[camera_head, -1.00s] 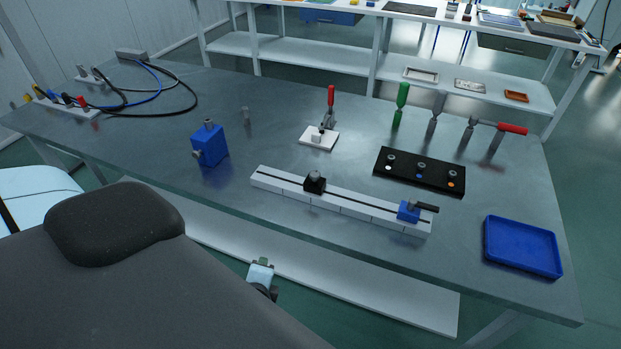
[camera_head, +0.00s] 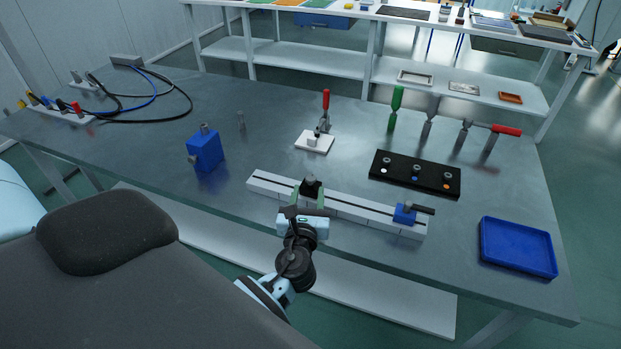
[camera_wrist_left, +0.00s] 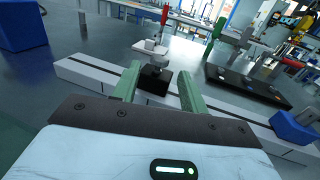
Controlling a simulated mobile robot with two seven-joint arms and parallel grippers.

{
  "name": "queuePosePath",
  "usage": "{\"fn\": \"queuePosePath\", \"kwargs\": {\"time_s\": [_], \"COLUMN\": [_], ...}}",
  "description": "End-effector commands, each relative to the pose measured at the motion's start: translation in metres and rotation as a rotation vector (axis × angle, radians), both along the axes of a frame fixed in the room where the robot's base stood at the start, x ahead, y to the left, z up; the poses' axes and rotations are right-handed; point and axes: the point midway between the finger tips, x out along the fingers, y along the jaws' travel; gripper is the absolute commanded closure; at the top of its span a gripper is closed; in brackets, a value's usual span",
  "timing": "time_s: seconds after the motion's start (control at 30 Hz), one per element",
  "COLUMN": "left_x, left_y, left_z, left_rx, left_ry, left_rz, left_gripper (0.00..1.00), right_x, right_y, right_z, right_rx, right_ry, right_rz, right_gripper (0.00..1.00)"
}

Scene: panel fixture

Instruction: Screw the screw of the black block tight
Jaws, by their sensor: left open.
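The black block (camera_head: 316,190) sits on the white slotted rail (camera_head: 358,205), left of the rail's middle. Its dark screw head (camera_head: 310,178) stands on top. In the left wrist view the block (camera_wrist_left: 153,84) and its screw (camera_wrist_left: 156,66) show in the gap between the green fingers. My left gripper (camera_head: 311,197) is open at the rail's near side, one finger to each side of the block in the picture. I cannot tell whether the fingers reach past the block's front or touch it. My right gripper is not in view.
A blue block with a black handle (camera_head: 405,214) sits at the rail's right end. A blue tray (camera_head: 518,248) lies further right. Behind the rail are a black panel (camera_head: 415,176), a white plate with a red-handled clamp (camera_head: 314,142) and a blue box (camera_head: 206,152).

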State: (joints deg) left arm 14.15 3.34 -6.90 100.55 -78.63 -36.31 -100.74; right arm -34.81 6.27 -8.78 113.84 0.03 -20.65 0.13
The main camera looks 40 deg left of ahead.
Motion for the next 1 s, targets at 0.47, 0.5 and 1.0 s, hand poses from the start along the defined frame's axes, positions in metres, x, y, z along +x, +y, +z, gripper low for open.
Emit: {"fn": "queuePosePath", "kwargs": {"time_s": [0.47, 0.5, 1.0], "left_x": [0.050, 0.051, 0.052], "left_y": [0.027, 0.028, 0.029], "left_z": [0.001, 0.000, 0.000], "left_rx": [-0.002, -0.002, -0.003], "left_ry": [-0.001, -0.001, -0.001], "left_rz": [0.000, 0.001, 0.001], "left_gripper": [0.57, 0.57, 0.87], "right_x": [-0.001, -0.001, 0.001], "right_y": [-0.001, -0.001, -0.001], "right_z": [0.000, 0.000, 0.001], "right_rx": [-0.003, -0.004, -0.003], "right_ry": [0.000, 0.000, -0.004], "right_rz": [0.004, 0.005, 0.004], "right_gripper": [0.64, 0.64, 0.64]}}
